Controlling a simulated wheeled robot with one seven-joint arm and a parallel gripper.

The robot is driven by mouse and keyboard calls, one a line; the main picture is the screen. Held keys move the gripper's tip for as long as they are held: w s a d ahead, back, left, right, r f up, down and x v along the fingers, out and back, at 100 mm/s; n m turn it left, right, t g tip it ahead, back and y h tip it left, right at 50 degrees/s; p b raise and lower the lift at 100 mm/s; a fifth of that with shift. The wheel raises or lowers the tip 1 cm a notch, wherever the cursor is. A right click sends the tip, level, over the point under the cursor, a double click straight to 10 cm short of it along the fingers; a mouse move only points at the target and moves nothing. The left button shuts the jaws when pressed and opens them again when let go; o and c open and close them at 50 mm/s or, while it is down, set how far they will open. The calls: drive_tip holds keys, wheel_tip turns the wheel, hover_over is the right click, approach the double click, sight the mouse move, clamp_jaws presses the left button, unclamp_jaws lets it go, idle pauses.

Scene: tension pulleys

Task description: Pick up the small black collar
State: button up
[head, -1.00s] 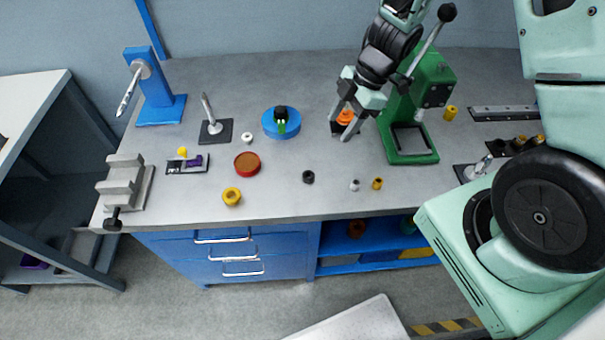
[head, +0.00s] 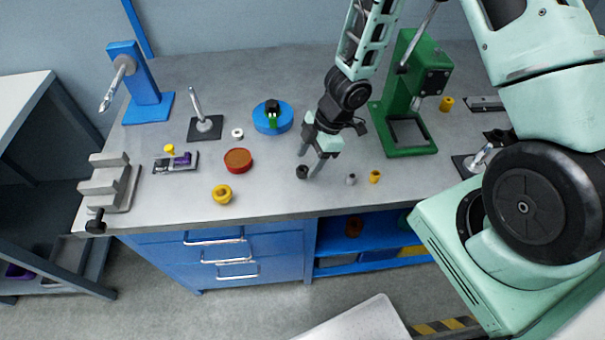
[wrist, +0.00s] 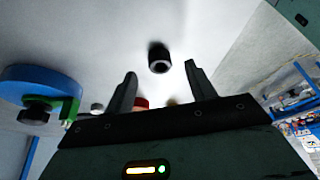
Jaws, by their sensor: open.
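The small black collar (head: 302,172) stands on the grey bench near its front edge, and its round bore shows. In the wrist view the collar (wrist: 159,58) lies ahead of the fingertips, centred between them. My gripper (head: 309,166) is open and empty, with its fingers pointing down just above and behind the collar. In the wrist view both fingers of my gripper (wrist: 161,72) are spread apart and do not touch the collar.
A small grey part (head: 350,179) and a small yellow part (head: 375,176) stand right of the collar. A yellow ring (head: 222,194) and a red round dish (head: 238,160) are to the left. The green press (head: 410,100) and blue round fixture (head: 272,117) stand behind.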

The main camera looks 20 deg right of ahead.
drive_tip(key=b+x, duration=0.1)
drive_tip(key=x, duration=0.1)
drive_tip(key=shift+a+f, duration=0.1)
drive_tip(key=shift+f, duration=0.2)
drive_tip(key=c, duration=1)
drive_tip(key=shift+r, duration=0.15)
wheel_tip(320, 180, up, 10)
drive_tip(key=p, duration=0.5)
drive_tip(key=shift+p, duration=0.4)
